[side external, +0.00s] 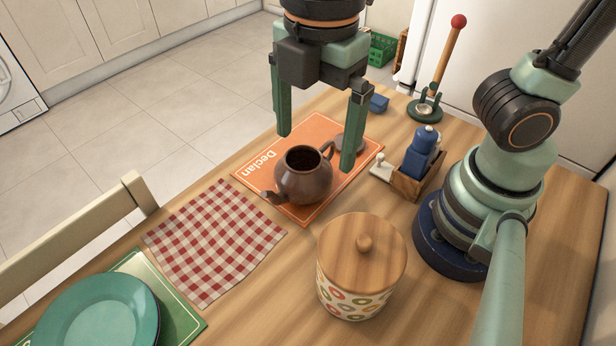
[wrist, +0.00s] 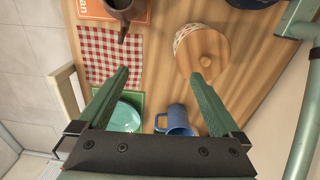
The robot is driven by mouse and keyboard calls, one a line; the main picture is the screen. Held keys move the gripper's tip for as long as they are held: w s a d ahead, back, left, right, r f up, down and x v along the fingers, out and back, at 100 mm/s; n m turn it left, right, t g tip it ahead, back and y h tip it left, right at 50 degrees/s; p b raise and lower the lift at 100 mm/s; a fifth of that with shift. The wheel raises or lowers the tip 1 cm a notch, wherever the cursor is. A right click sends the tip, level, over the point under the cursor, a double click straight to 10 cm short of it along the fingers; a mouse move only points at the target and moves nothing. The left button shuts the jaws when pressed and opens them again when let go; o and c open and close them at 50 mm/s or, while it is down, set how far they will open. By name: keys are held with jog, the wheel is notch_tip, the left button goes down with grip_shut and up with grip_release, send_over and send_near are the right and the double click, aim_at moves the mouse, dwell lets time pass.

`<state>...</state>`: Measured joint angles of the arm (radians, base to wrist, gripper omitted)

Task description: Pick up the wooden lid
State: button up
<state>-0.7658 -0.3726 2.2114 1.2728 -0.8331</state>
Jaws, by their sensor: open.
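The wooden lid (side external: 362,252) is round with a small knob and sits on a patterned canister (side external: 350,298) at the front of the table. In the wrist view, the lid (wrist: 208,55) and part of the canister (wrist: 183,36) show ahead of my right-hand finger. My gripper (side external: 318,150) is open and empty. In the side view its fingers hang near the brown teapot, behind the lid and apart from it. The gripper also shows in the wrist view (wrist: 160,75), with nothing between its fingers.
A brown teapot (side external: 303,178) stands on an orange mat (side external: 260,180). A checked cloth (side external: 215,240), a teal plate (side external: 100,312) and a blue mug (wrist: 176,120) are also on the table. A wooden caddy (side external: 412,186) with a blue shaker stands near my base. Bare wood surrounds the canister's front.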

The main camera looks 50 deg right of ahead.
jog(key=s+a+n+g+h, duration=0.1)
jog(key=s+a+n+h, duration=0.1)
jog(key=s+a+n, duration=0.4)
jog(key=n, duration=0.1)
send_over(344, 247)
jog(key=a, duration=0.2)
jog(key=f, duration=0.6)
jog(key=shift+d+f, duration=0.25)
jog(key=shift+f, duration=0.15)
jog(key=shift+w+d+f, duration=0.1)
jog(key=shift+d+f, duration=0.1)
jog(key=shift+f, duration=0.65)
jog(key=shift+s+d+f, duration=0.1)
jog(key=shift+d+f, duration=0.1)
jog(key=shift+f, duration=0.7)
jog(key=shift+w+d+f, duration=0.1)
jog(key=shift+d+f, duration=0.1)
jog(key=shift+f, duration=0.65)
jog(key=c, duration=1.2)
jog(key=shift+o, duration=0.2)
notch_tip(344, 247, up, 19)
notch_tip(344, 247, down, 18)
jog(key=shift+d+r, duration=0.1)
